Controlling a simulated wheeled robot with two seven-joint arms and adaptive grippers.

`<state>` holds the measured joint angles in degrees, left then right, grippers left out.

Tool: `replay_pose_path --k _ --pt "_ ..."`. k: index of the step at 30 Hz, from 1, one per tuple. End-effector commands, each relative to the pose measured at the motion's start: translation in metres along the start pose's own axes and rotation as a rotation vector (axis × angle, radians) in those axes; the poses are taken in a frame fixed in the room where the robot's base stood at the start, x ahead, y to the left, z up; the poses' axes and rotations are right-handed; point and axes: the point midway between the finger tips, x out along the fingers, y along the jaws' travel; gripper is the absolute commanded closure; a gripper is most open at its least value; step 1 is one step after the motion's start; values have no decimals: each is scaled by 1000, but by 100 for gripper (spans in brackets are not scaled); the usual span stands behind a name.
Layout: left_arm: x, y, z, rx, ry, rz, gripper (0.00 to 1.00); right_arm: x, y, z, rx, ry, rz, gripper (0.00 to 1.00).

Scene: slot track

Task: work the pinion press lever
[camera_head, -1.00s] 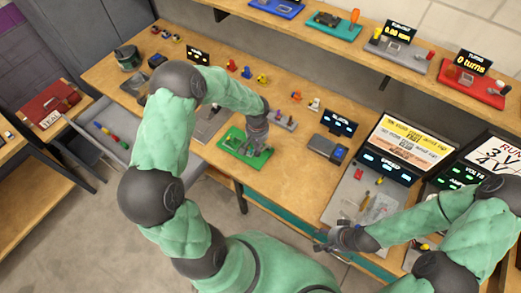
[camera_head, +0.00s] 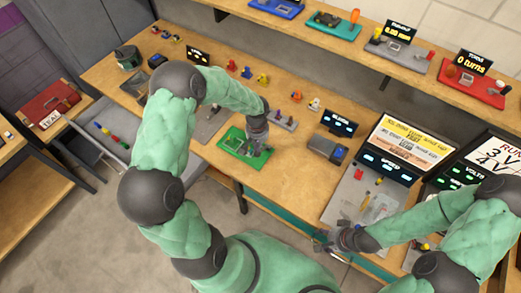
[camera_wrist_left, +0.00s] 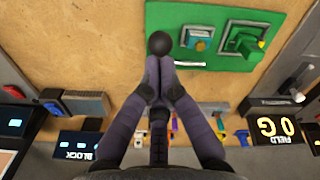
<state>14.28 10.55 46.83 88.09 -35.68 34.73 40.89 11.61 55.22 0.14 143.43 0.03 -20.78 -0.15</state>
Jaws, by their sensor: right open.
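The pinion press is on a green board (camera_head: 236,142) on the workbench. In the left wrist view the board (camera_wrist_left: 215,12) carries a green block (camera_wrist_left: 243,41) and a teal block (camera_wrist_left: 200,38). A black ball knob (camera_wrist_left: 159,44), seemingly of the press lever, stands at the board's left edge in that view. My left gripper (camera_head: 259,146) is over the board's right side in the head view. Its fingers (camera_wrist_left: 159,88) come together just below the knob and appear closed on the lever; the rod between them is hidden. My right gripper (camera_head: 328,241) is open and empty by the bench's front edge.
A grey device (camera_head: 325,148) and a display (camera_head: 339,122) stand right of the board. A grey panel (camera_head: 350,196) with small parts lies near my right gripper. Small coloured figures (camera_head: 262,78) line the bench's back. Bare wood lies between the board and the grey device.

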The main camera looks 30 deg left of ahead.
Motion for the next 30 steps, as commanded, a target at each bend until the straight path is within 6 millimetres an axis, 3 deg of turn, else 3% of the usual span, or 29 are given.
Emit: replay_pose_path --k 30 --pt "35 0 0 0 1 1 100 32 11 -1 0 0 0 44"
